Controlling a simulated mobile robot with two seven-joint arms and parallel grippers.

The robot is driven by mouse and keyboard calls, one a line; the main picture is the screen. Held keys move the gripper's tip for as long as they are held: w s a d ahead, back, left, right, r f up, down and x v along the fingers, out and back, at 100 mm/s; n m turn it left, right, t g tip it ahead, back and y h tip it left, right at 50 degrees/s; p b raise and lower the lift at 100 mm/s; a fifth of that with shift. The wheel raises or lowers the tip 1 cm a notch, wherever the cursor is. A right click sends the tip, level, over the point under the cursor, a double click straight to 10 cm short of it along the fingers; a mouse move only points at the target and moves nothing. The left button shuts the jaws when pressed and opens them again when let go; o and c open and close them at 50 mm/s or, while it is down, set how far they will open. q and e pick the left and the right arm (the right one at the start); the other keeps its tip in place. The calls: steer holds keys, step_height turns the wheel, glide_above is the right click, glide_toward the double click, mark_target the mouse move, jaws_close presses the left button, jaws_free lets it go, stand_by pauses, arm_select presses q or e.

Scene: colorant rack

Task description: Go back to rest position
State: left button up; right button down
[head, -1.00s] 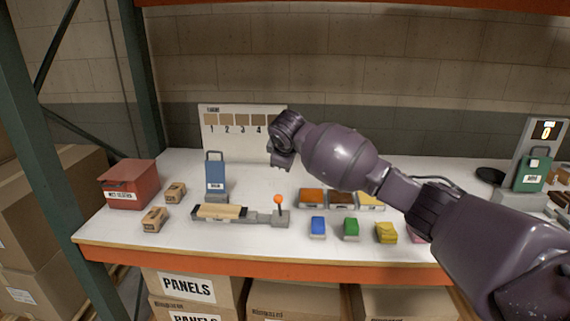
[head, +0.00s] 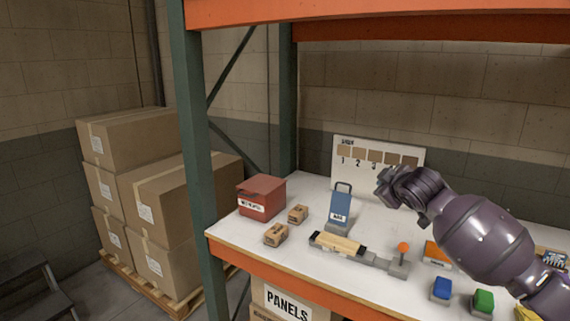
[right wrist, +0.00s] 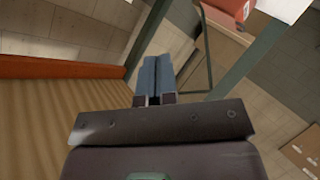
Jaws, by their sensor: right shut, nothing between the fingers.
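My right arm comes in from the right in the head view, with its gripper (head: 388,188) raised above the white shelf, in front of the lower right part of the numbered swatch board (head: 346,179). The gripper is apart from the objects on the shelf. In the right wrist view its two fingers (right wrist: 155,75) lie together with nothing between them. My left gripper is in neither view.
A green post (head: 197,150) and stacked boxes (head: 128,138) are left.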

steer(key=s+a+f+m+t+y, duration=0.2)
steer(key=s+a+f+y, duration=0.2)
steer(key=s+f, duration=1)
steer(key=s+d+f+m+g+h, duration=0.2)
steer(key=s+d+f+m, duration=0.1)
steer(key=s+f, duration=1)
steer(key=s+d+f+m+g+h+b, duration=0.1)
steer(key=s+d+f+m+g+h, duration=0.1)
steer(key=s+f, duration=1)
steer(key=s+d+m+h, duration=0.1)
steer(key=s, duration=0.4)
steer(key=shift+f+m, duration=0.4)
